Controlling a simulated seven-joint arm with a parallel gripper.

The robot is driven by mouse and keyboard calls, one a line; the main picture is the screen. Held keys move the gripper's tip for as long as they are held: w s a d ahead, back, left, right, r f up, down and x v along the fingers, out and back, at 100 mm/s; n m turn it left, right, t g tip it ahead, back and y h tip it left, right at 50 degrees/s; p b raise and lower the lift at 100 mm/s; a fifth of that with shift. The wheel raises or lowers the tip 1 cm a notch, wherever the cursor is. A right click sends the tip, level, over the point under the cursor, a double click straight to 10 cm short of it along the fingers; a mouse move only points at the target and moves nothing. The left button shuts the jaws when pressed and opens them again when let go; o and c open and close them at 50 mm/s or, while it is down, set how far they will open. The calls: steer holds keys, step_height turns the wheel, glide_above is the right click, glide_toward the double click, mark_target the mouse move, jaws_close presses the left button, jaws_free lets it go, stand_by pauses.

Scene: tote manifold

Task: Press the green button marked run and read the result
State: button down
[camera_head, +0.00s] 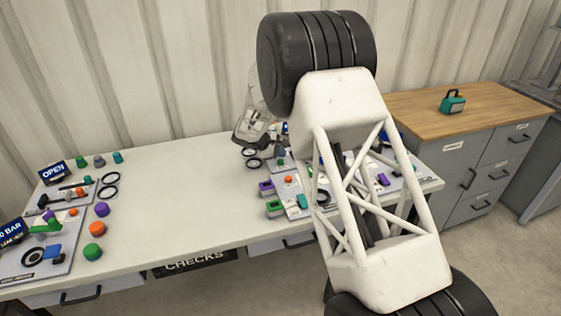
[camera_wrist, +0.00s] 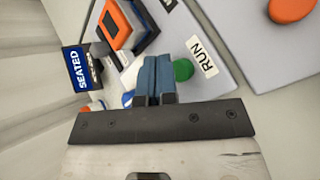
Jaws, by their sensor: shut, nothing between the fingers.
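The green button (camera_wrist: 183,70) sits on a grey panel in the wrist view, beside a white label marked RUN (camera_wrist: 203,58). My gripper (camera_wrist: 155,62) is shut and empty, with its blue fingertips just left of the button. The fingers overlap the button's left edge in the picture; I cannot tell whether they touch it. A dark blue display (camera_wrist: 80,70) at the left reads SEATED, with a smaller second line too blurred to read. In the head view my arm covers much of the right-hand panels, and I cannot make out the run button there.
An orange knob (camera_wrist: 291,9) is at the upper right. The white table (camera_head: 170,185) is clear in the middle. Left-hand displays read OPEN (camera_head: 53,172) and BAR (camera_head: 11,232). A wooden-topped cabinet (camera_head: 415,104) stands at right.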

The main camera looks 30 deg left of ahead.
mark_target(281, 161)
steer(key=shift+f, duration=0.9)
stand_by(1.9)
steer(key=shift+r, duration=0.9)
steer(key=shift+r, duration=0.1)
steer(key=shift+r, duration=2.4)
